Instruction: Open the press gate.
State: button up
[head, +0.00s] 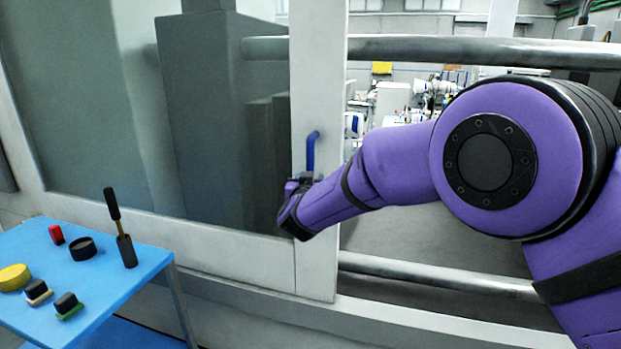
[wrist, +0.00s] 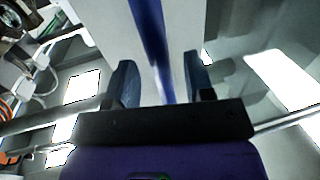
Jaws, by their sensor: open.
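The press gate (head: 318,95) is a large panel with a pale frame and dark see-through pane, left of centre in the head view. Its blue bar handle (head: 311,152) stands upright on the right-hand frame post. My gripper (head: 303,180) is at the lower part of the handle and hides it there. In the wrist view my gripper (wrist: 163,85) is open, with one dark finger on each side of the blue handle (wrist: 149,40). The handle runs between the fingers; I cannot tell whether either touches it.
A blue table (head: 125,285) stands at the lower left, bearing a black-handled tool (head: 119,230), a yellow disc (head: 14,277) and several small parts. Horizontal rails (head: 450,50) run to the right of the gate post. An opening there shows a workshop behind.

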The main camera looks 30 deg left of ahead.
jog(key=v, duration=0.6)
jog(key=shift+s, duration=0.35)
jog(key=shift+d, duration=0.15)
jog(key=w+d+r+g, duration=0.1)
jog(key=w+d+r, duration=0.3)
jog(key=d+r, duration=0.25)
jog(key=w+d+r+g, duration=0.1)
jog(key=w+d+r, duration=0.2)
jog(key=d+r, duration=0.35)
jog(key=s+d+r+g+h, duration=0.1)
jog(key=d+r+g, duration=0.15)
jog(key=d, duration=0.95)
jog(key=s+d+r+g, duration=0.1)
jog(key=d+r, duration=0.2)
jog(key=d, duration=0.9)
jog(key=s+d+m+g+h, duration=0.1)
jog(key=s+d+h, duration=0.1)
jog(key=s+d, duration=0.5)
jog(key=s+d+m+g+h, duration=0.1)
jog(key=s+d, duration=0.3)
jog(key=d, duration=0.6)
jog(key=s+d+f+m+g+h, duration=0.1)
jog(key=s+d+f+h, duration=0.1)
jog(key=s+d, duration=0.5)
jog(key=s+d+f+m+g+h, duration=0.2)
jog(key=s+d+f, duration=0.2)
jog(key=s+d, duration=0.3)
jog(key=s, duration=0.4)
jog(key=shift+s+d+f, duration=0.2)
